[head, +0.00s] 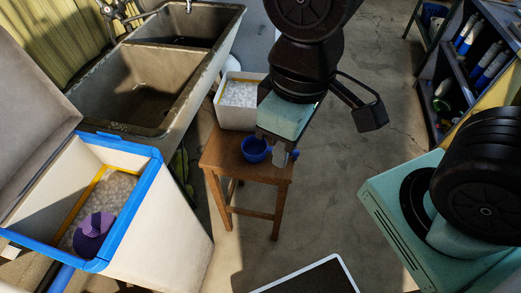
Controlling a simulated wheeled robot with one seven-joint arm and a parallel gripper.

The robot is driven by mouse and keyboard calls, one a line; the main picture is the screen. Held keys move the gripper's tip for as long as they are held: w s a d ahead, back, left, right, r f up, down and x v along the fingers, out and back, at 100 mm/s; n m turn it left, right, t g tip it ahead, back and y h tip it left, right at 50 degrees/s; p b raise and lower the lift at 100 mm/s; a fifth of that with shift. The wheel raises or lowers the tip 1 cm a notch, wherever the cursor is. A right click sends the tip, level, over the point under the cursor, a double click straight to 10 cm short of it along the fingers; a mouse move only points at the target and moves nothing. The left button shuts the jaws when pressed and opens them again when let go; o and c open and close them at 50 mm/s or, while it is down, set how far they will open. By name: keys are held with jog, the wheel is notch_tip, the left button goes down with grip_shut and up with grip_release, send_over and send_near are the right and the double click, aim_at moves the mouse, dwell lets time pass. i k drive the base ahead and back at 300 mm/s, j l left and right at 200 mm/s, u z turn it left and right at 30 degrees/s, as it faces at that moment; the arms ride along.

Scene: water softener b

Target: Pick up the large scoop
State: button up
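A blue scoop (254,149) with a round bowl sits on the wooden stool (224,158), in the middle of the head view. My gripper (281,158) is right beside it, over the right part of the stool top, with its fingers pointing down near the scoop's handle side. The view is too small to tell whether the fingers are around the handle or touching it. A purple scoop-like object (92,234) lies on white pellets inside the blue-rimmed bin (150,187) at the left. I cannot tell which one is larger.
A white tub of pellets (239,103) stands at the back of the stool. A double concrete sink (135,88) is at the upper left. Shelves with bottles (478,55) stand at the upper right. The floor right of the stool is clear.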

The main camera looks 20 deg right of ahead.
aim_at(255, 151)
jog(key=u, duration=0.45)
jog(key=i+j+u, duration=0.1)
jog(key=u, duration=0.75)
jog(key=z, duration=1.45)
jog(key=j+z, duration=0.25)
jog(key=z, duration=0.25)
jog(key=j+z, duration=0.2)
jog(key=z, duration=0.3)
